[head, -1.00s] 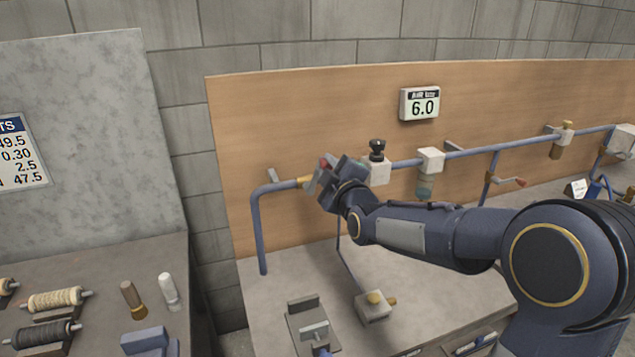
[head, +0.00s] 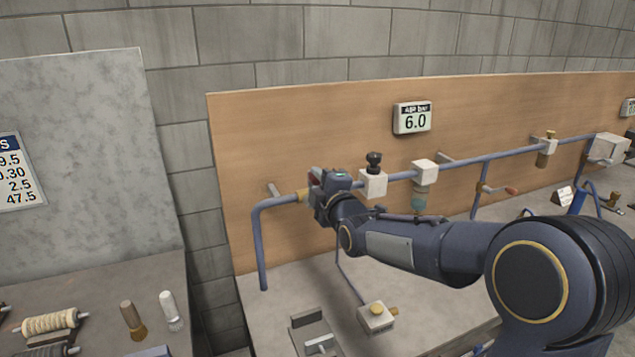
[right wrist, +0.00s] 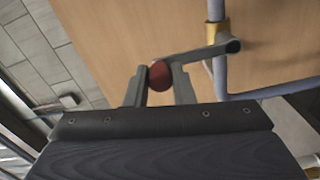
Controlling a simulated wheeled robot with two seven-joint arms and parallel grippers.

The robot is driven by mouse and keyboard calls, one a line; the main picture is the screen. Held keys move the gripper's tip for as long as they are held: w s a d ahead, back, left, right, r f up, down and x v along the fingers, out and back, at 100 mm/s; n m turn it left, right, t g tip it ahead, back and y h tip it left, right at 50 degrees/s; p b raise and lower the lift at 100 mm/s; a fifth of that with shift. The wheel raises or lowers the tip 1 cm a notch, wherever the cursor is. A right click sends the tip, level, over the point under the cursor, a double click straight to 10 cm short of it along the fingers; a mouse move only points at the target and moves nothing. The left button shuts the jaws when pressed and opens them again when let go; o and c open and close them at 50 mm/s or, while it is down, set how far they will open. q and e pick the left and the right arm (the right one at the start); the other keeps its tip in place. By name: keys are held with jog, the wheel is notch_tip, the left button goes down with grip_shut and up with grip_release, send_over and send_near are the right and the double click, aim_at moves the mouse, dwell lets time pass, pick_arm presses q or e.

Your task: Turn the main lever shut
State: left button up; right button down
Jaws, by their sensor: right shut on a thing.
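The main lever is a grey bar (right wrist: 205,52) on a brass valve (right wrist: 217,30) in the blue pipe, with a red grip (right wrist: 160,76) at its end. In the right wrist view the bar lies roughly across the pipe. My right gripper (right wrist: 159,84) is shut on the red grip, one finger on each side. In the head view the right gripper (head: 318,185) is at the pipe's left end, beside the brass valve (head: 304,196), and hides most of the lever. My left gripper is not in view.
A display (head: 412,118) on the wooden board reads 6.0. Right of my gripper, the pipe carries a black-knobbed block (head: 373,183) and a filter unit (head: 424,172). A smaller red-handled lever (head: 511,191) is farther right. A small valve block (head: 376,319) sits on the bench below.

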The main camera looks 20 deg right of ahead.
jog(key=shift+a, duration=0.1)
jog(key=c, duration=1.2)
grip_release()
jog(key=shift+c, duration=0.2)
jog(key=s, duration=0.7)
jog(key=shift+s, duration=0.4)
